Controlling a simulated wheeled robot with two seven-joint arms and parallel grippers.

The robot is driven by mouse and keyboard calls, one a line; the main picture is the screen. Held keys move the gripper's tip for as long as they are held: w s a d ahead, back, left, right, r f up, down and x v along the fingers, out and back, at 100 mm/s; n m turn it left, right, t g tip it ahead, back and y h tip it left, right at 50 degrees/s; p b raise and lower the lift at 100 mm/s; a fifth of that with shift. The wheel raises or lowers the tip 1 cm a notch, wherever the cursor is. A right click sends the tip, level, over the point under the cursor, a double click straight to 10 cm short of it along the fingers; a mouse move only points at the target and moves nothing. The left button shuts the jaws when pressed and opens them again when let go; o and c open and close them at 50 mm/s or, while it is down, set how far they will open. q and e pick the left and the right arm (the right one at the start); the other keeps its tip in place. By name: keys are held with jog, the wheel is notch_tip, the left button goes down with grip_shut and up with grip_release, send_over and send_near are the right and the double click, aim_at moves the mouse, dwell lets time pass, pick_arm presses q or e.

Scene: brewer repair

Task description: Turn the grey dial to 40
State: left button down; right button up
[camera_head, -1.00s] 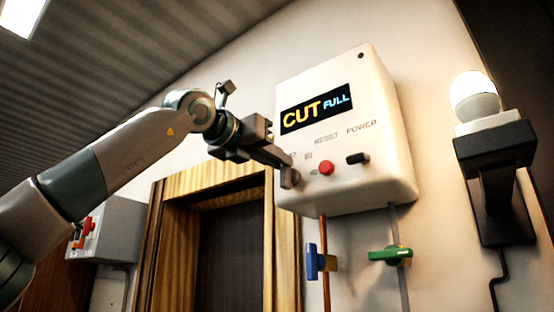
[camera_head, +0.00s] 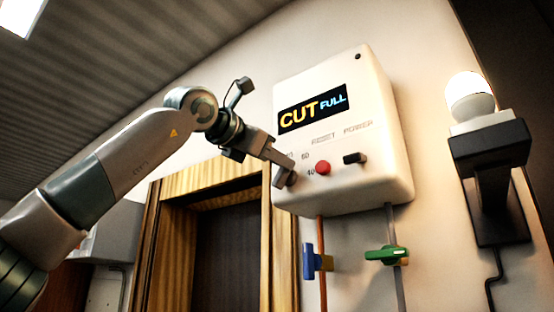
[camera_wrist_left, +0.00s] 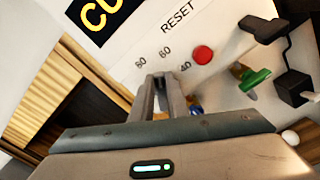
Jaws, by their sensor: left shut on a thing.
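In the left wrist view the fingers (camera_wrist_left: 162,82) meet the panel beside printed marks 80, 60 and 40. The dial's pointer cannot be made out. My right gripper is in no view.
A red RESET button (camera_head: 323,168) is close to the right of my fingers, and a black POWER switch (camera_head: 355,158) is farther right. A blue valve handle (camera_head: 309,262) and a green one (camera_head: 386,254) are on pipes below. A lamp (camera_head: 471,98) stands at the right.

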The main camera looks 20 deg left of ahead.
pick_arm(q)
jog(key=m, duration=0.4)
jog(key=f+m+p, duration=0.1)
jog(key=m, duration=0.2)
jog(key=d+f+m+p, duration=0.1)
jog(key=m, duration=0.3)
jog(key=shift+s+m, duration=0.2)
jog(key=shift+m, duration=0.1)
jog(key=shift+f, duration=0.15)
jog(key=c, duration=1.7)
grip_release()
